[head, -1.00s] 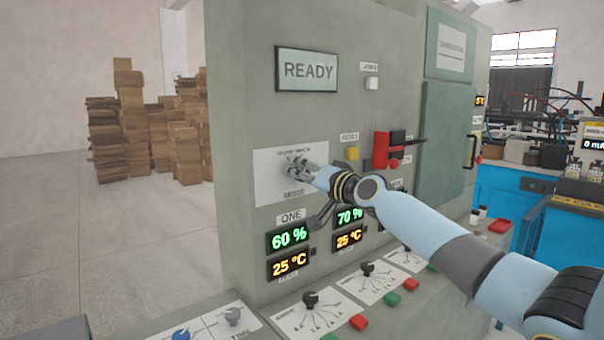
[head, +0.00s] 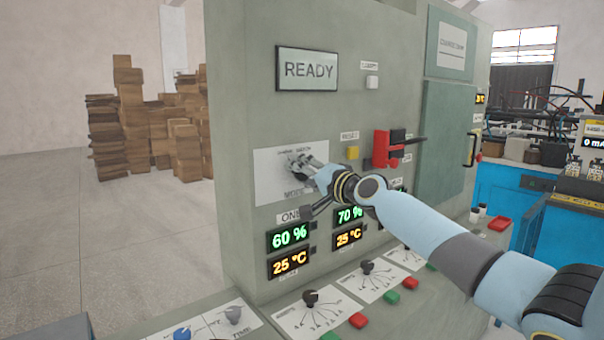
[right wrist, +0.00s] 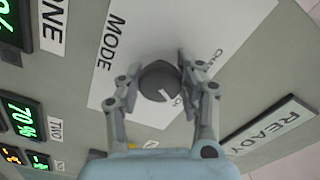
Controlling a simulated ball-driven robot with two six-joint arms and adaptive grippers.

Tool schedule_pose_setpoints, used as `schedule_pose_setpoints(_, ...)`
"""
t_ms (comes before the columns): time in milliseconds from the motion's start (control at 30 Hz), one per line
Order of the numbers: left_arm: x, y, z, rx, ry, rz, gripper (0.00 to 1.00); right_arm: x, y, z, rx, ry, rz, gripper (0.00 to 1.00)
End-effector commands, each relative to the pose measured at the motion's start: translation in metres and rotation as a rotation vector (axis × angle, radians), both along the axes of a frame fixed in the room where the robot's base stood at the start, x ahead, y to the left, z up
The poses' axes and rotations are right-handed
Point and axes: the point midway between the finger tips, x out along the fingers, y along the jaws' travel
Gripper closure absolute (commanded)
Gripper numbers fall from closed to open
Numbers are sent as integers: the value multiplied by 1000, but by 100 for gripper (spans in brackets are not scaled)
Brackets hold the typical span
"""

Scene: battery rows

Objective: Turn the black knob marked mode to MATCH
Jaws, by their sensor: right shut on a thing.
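The black mode knob (right wrist: 155,80) sits on a white plate (right wrist: 129,43) marked MODE, between the two fingers of my right gripper (right wrist: 158,86) in the right wrist view. The fingers are shut on the knob from both sides. Its white pointer mark slants toward the lower right of that view. The lettering beside the knob on its READY side is partly covered by a finger, so I cannot read it all. In the head view my right gripper (head: 296,165) is at the plate (head: 318,150) and largely hides the knob. My left gripper is not in view.
The READY screen (head: 307,69) is above the plate. A yellow button (head: 352,153) and a red switch (head: 381,150) are to its right. Green and orange readouts (head: 289,236) are below. Several small knobs (head: 310,298) and buttons stand on the sloping desk.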

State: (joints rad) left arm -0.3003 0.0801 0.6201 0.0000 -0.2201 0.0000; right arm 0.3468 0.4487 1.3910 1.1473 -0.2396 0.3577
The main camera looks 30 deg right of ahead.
Motion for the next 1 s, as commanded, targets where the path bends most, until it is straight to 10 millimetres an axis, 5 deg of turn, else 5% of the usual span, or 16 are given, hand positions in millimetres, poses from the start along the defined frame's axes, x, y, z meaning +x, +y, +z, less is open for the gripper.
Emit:
schedule_pose_setpoints(167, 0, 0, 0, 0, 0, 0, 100, 0, 0, -1, 3, 1, 0, 96)
schedule_pose_setpoints(200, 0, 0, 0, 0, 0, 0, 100, 0, 0, -1, 2, 1, 0, 60)
schedule_pose_setpoints(367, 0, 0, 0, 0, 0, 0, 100, 0, 0, 0, 1, 0, 0, 39)
schedule_pose_setpoints(700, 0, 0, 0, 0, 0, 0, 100, -4, 0, -1, -2, 1, 0, 38)
schedule_pose_setpoints(1000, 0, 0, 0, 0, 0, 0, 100, -50, -4, -1, -6, 2, 1, 38)
